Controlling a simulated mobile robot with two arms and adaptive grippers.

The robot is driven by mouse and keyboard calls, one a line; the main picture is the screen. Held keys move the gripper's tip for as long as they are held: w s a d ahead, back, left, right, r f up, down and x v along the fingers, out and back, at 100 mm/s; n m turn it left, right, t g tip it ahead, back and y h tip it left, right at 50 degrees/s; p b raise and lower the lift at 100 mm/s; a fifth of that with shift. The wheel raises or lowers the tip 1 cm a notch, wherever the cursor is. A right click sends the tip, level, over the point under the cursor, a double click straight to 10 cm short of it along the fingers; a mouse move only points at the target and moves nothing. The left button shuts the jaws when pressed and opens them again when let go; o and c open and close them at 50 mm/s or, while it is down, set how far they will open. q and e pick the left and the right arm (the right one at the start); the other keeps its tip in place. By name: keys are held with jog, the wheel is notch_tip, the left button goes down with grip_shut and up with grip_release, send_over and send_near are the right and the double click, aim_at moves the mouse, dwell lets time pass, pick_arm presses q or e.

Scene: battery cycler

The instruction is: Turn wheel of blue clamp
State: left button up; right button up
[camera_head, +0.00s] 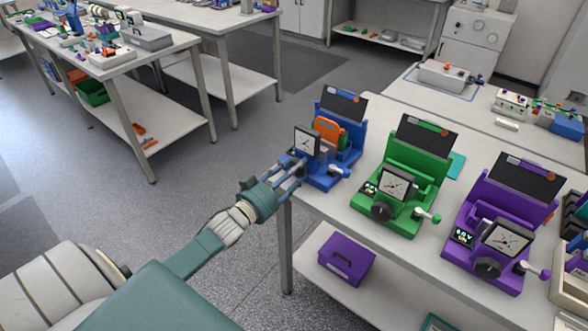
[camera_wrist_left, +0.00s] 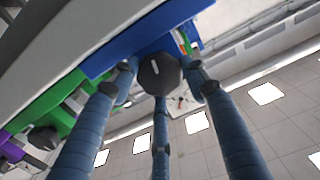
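The blue clamp (camera_head: 340,150) stands at the left end of the near bench, with a dial, an orange part and a small crank at its right. In the left wrist view its blue body (camera_wrist_left: 140,45) carries a black wheel (camera_wrist_left: 158,73) with a white mark. My left gripper (camera_head: 294,172) reaches the clamp's front from the left. Its three fingers (camera_wrist_left: 160,85) are spread around the wheel, with small gaps visible at the sides; whether any finger touches it I cannot tell. In the head view the fingers hide the wheel. My right gripper is not in view.
A green clamp (camera_head: 408,180) and a purple clamp (camera_head: 505,225) stand to the right on the same bench (camera_head: 345,205). A purple box (camera_head: 346,260) sits on the shelf below. The floor left of the bench is free.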

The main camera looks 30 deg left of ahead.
pick_arm(q)
jog(key=m, duration=0.4)
jog(key=shift+w+r, duration=0.1)
jog(key=shift+r, duration=0.2)
jog(key=o, duration=1.1)
jog(key=shift+s+f, duration=0.2)
jog(key=shift+s, duration=0.1)
jog(key=s, duration=0.7)
jog(key=s+a, duration=0.1)
jog(key=s, duration=0.3)
jog(key=shift+s+r, duration=0.15)
jog(key=shift+s, duration=0.1)
